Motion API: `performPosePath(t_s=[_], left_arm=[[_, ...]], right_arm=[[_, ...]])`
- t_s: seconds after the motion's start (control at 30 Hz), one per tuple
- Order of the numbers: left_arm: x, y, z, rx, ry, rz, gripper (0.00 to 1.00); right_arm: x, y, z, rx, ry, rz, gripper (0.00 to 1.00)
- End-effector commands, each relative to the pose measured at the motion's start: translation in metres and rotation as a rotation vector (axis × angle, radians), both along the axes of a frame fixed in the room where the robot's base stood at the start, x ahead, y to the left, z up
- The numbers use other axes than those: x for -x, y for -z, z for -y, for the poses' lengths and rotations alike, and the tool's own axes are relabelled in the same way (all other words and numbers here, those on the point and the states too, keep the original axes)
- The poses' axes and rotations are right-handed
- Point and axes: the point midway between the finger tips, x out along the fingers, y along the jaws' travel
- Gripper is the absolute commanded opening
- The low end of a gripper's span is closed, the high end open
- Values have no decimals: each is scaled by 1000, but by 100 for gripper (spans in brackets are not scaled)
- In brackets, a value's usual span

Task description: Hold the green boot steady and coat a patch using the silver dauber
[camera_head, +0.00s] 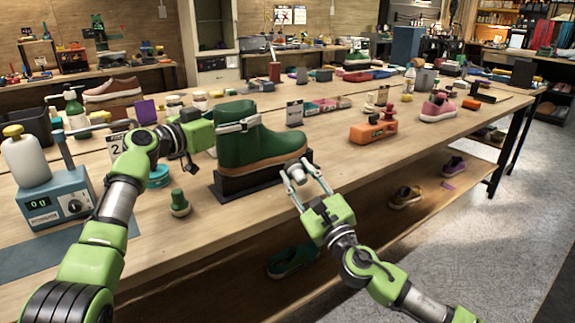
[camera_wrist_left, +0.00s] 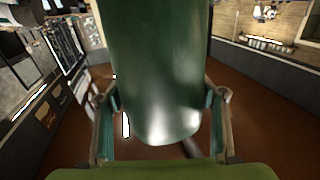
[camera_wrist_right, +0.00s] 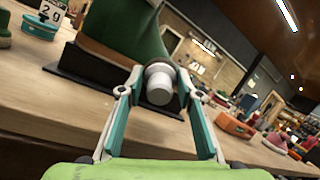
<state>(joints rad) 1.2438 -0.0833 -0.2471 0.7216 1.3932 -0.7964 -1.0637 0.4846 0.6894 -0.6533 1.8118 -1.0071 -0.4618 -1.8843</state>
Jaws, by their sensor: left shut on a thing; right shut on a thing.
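The green boot (camera_head: 262,143) stands upright on a low black stand (camera_head: 235,187) near the front edge of the workbench, its tan sole along the bottom. My left gripper (camera_head: 238,125) is shut on the boot's upper shaft; the left wrist view shows the green shaft (camera_wrist_left: 160,70) between its fingers. My right gripper (camera_head: 300,178) is shut on the silver dauber (camera_wrist_right: 160,85), beside the boot's toe. The dauber's rounded end faces the boot in the right wrist view. I cannot tell whether it touches the boot. Most of its body between the fingers shows.
A green-knobbed dauber (camera_head: 180,203) and a teal tin (camera_head: 158,175) stand left of the boot. A blue device (camera_head: 55,203) with a white bottle sits further left. An orange case (camera_head: 373,131) and a pink sneaker (camera_head: 438,108) are to the right. Bare wood lies between.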

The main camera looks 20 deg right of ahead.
Motion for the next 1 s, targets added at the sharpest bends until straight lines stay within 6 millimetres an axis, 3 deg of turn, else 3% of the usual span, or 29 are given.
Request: performPosePath(t_s=[0.27, 1.0], left_arm=[[-1, 1, -1, -3, -3, 3, 27], [-1, 1, -1, -4, -3, 2, 27]], right_arm=[[-2, 0, -4, -1, 0, 1, 15], [-29, -1, -67, 0, 0, 1, 15]])
